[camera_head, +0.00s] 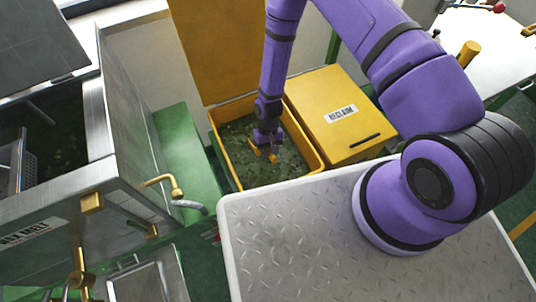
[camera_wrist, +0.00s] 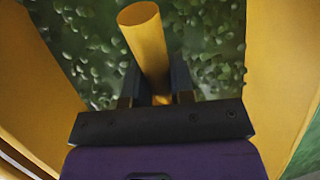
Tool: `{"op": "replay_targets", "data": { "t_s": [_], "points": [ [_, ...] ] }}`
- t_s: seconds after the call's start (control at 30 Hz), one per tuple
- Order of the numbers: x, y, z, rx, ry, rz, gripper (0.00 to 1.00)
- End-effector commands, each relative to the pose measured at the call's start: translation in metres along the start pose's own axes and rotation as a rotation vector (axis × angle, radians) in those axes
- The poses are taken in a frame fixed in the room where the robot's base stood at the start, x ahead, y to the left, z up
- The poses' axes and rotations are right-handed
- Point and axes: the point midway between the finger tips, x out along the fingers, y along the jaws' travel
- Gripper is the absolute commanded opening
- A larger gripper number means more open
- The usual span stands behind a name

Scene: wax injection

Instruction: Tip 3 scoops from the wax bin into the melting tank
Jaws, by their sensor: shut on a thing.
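The wax bin (camera_head: 311,160) is a yellow open box holding green wax pieces (camera_head: 236,137). My gripper (camera_head: 268,149) points down inside it, low near the wax. In the wrist view my gripper (camera_wrist: 155,85) is shut on a thick yellow handle (camera_wrist: 143,30), seemingly the scoop's. Green pieces lie behind the handle. The scoop's bowl cannot be made out, so I cannot tell whether it holds wax. The melting tank (camera_head: 120,130) is a grey metal box at the left. Its top is open and its inside is dark, with a grey grille (camera_head: 24,165) visible.
A closed yellow bin marked RECLAIM (camera_head: 352,133) adjoins the wax bin on the right. A green ledge (camera_head: 185,160) lies between bin and tank. A brass-ended handle (camera_head: 165,184) juts from the tank. My diamond-plate deck (camera_head: 300,240) is clear in front.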

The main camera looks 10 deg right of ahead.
Motion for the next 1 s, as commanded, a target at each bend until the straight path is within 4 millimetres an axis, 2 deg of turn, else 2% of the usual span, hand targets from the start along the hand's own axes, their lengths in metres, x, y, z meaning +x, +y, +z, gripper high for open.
{"op": "replay_targets", "data": {
  "t_s": [1.0],
  "points": [
    [-0.08, -0.014, 0.033, -0.001, 0.002, 0.0, 0.0]
  ]
}}
